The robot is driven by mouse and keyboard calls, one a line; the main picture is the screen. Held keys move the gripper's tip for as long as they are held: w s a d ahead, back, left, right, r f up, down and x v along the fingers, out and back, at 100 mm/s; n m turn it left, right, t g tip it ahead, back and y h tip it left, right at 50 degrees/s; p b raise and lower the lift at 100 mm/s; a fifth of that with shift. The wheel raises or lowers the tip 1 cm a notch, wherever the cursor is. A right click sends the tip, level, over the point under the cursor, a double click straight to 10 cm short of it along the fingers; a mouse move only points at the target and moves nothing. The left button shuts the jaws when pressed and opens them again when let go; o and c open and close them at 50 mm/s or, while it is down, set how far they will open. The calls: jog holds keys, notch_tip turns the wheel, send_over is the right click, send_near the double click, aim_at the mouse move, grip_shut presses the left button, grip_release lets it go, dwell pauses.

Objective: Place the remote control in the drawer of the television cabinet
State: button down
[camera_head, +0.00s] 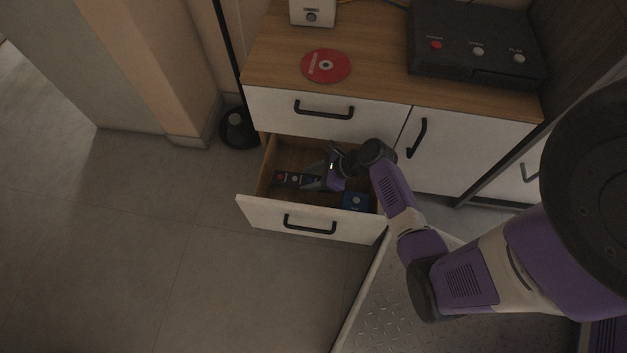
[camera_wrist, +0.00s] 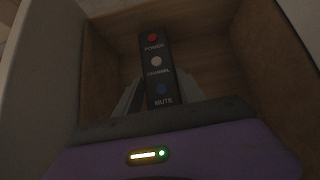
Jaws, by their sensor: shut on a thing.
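I cannot tell whether the remote touches the drawer floor. The wooden drawer floor (camera_wrist: 208,72) shows beyond it.
A blue object (camera_head: 356,201) lies in the drawer's right part, near my arm. A red disc (camera_head: 326,66), a black console (camera_head: 476,45) and a white device (camera_head: 313,12) stand on the cabinet top. A dark round stand base (camera_head: 238,129) is left of the cabinet. Floor at left is clear.

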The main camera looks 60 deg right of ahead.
aim_at(310, 182)
jog(key=f, duration=0.1)
jog(key=f+b, duration=0.1)
jog(key=f, duration=0.1)
jog(key=shift+w+d+f, duration=0.1)
jog(key=shift+d+f, duration=0.2)
jog(key=shift+f, duration=0.1)
notch_tip(310, 182, down, 4)
jog(key=b, duration=0.3)
jog(key=shift+r, duration=0.1)
jog(key=c, duration=0.7)
grip_release()
jog(key=shift+r, duration=0.1)
jog(key=shift+s+r+p, duration=0.35)
jog(key=shift+r+p, duration=0.1)
jog(key=p+v, duration=0.5)
jog(key=v, duration=0.6)
jog(key=shift+d+f, duration=0.1)
